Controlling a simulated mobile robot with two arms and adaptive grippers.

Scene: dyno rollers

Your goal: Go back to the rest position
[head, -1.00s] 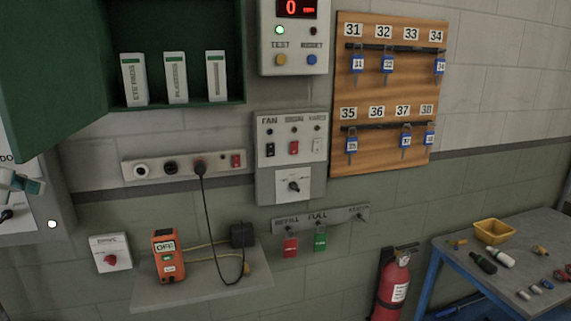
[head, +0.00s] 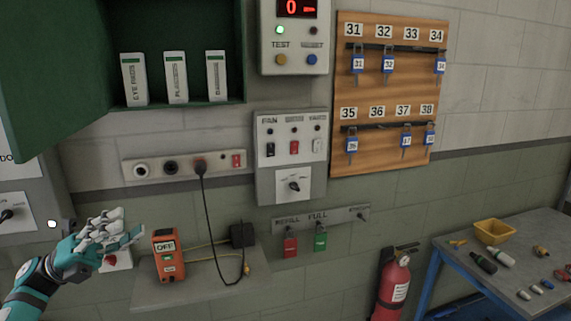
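My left gripper (head: 128,238) is in the lower left of the head view, on its teal and dark arm. It is in front of the small white wall box with a red knob, which it partly covers. Its fingers point to the right, toward the orange device. I see no object held in it, but the fingers overlap from this angle, so I cannot tell whether they are open or shut. My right gripper is not in view.
An orange device (head: 168,256) and a black adapter (head: 242,235) sit on a wall shelf (head: 200,293). An open green cabinet (head: 50,70) is at upper left. A fire extinguisher (head: 392,285) and a workbench (head: 520,262) with small items stand at right.

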